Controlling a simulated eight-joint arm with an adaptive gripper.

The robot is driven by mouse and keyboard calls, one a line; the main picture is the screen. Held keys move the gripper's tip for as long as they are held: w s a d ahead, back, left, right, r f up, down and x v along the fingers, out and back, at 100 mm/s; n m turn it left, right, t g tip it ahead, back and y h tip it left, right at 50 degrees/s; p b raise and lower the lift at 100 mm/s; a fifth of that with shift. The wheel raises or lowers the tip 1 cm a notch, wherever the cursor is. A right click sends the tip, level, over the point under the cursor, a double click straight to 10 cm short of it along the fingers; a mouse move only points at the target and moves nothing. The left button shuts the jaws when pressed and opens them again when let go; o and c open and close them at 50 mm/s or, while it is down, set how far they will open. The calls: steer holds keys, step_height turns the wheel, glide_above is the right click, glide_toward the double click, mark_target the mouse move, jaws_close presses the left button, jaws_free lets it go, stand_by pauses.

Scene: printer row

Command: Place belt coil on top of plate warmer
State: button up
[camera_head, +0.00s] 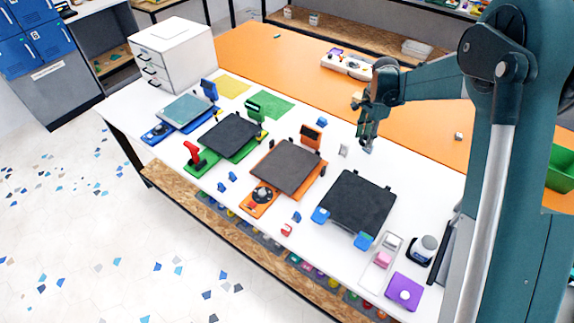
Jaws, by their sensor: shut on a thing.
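My gripper (367,146) hangs fingers down above the white table, behind the row of flat-bed machines. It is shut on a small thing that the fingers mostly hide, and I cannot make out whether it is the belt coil. No other belt coil can be told apart. No label marks the plate warmer. The flat beds are a black plate with blue corners (356,202), a dark grey plate on an orange base (287,166), a dark plate on a green base (231,134) and a grey-teal plate on a blue base (183,109). Their tops look bare.
A white drawer box (180,52) stands at the far left. A purple pad (404,291), a pale tray with a pink block (383,261) and a dark-and-white round container (424,249) sit near right. A small grey piece (343,151) lies near my gripper. The orange surface (290,65) behind is largely clear.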

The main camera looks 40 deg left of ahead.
steer(key=s+a+r+n, duration=0.1)
steer(key=s+a+n, duration=0.4)
steer(key=s+a, duration=0.7)
steer(key=r+n, duration=0.2)
steer(key=n, duration=0.2)
glide_above(287, 164)
steer(key=shift+s+f, duration=0.1)
steer(key=shift+f, duration=0.1)
steer(key=shift+f, duration=3.15)
steer(key=shift+f, duration=0.1)
steer(key=shift+f+b, duration=0.3)
steer(key=shift+f, duration=1.5)
steer(key=shift+f, duration=0.1)
steer(key=o, duration=0.7)
steer(key=shift+o, duration=0.2)
